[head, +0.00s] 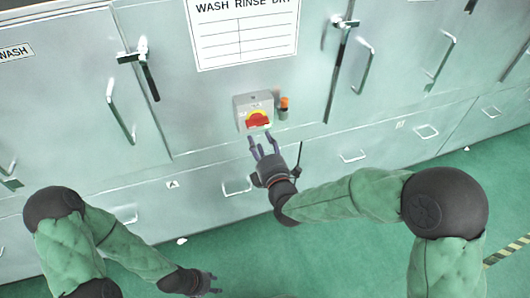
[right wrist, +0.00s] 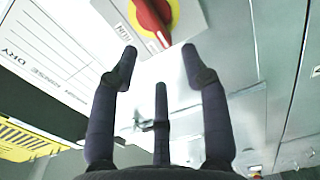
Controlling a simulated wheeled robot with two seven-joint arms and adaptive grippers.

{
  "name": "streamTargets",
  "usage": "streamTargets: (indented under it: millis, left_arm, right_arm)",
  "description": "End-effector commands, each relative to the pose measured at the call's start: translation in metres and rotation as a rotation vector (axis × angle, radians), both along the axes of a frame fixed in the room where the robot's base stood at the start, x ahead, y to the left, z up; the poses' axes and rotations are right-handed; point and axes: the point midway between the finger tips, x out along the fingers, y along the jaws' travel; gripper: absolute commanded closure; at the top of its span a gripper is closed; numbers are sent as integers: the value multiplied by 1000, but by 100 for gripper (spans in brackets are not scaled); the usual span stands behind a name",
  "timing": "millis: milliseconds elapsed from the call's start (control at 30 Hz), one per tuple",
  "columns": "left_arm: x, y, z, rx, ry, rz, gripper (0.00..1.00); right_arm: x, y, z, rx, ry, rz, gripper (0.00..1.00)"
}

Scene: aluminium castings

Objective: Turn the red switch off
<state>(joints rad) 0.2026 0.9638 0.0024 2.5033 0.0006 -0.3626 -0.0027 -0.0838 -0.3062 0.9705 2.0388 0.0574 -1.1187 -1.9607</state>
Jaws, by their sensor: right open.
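The red switch (head: 258,119) is a red rotary handle on a yellow disc, on the front of a small grey box (head: 241,103) fixed to the cabinet. In the right wrist view the red handle (right wrist: 150,20) lies at the top, slanting on its yellow disc, just beyond the fingertips. My right gripper (head: 262,143) is just below the switch, fingers spread and pointing up at it. In the right wrist view its fingers (right wrist: 160,68) are apart with nothing between them, and I see no contact with the handle. My left gripper (head: 214,284) is low, near the bottom edge, away from the switch; its fingers are too small to judge.
A small orange-topped fitting (head: 284,107) is right beside the switch box. A white sign (head: 245,35) hangs above it. Door handles (head: 120,112) and latches (head: 146,65) stick out from the cabinet. The green floor (head: 330,245) in front looks clear.

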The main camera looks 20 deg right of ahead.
Motion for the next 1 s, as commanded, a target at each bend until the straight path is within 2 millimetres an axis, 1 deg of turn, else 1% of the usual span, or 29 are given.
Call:
streamTargets:
  millis: [33,100,200,333,467,900,1000]
  left_arm:
    - [0,0,0,0,0,0,60]
    - [0,0,0,0,0,0,60]
    - [0,0,0,0,0,0,60]
    - [0,0,0,0,0,0,60]
    - [0,0,0,0,0,0,60]
    - [0,0,0,0,0,0,60]
    - [0,0,0,0,0,0,60]
  right_arm:
    - [-9,0,1,0,-1,0,54]
    - [-20,-1,1,0,-1,0,54]
    - [-31,-1,0,0,-1,0,54]
    - [-40,-1,0,0,0,0,54]
    - [-42,-1,0,0,0,0,54]
    - [-42,-1,0,0,0,0,54]
    - [-41,-1,-6,20,20,4,54]
